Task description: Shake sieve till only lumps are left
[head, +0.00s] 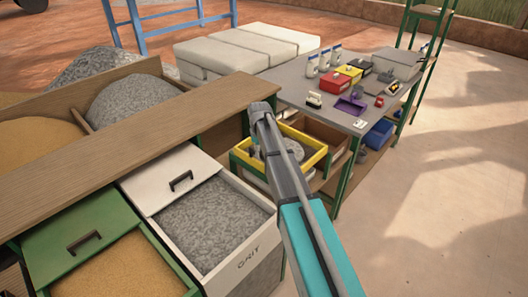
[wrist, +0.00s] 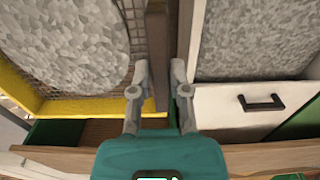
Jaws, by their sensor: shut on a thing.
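The sieve has a yellow frame (head: 312,139) and stands beside the bins, partly hidden by my arm in the head view. In the wrist view its yellow rim (wrist: 75,108) and wire mesh are at the left. A broad, rounded heap of grey grit (wrist: 65,45) lies on the mesh and covers much of it. I cannot tell lumps from fines in it. My gripper (wrist: 157,85) is at the sieve's right side, its fingers on either side of a narrow brown wooden edge. It is shut on the sieve. The fingertips are hard to make out in the head view.
A white bin marked GRIT (head: 215,225), full of grey grit, stands close right of the gripper in the wrist view. A green drawer of sand (head: 125,270) is beside it. A wooden ledge (head: 110,150) runs behind. A cluttered worktable (head: 300,88) stands beyond the sieve.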

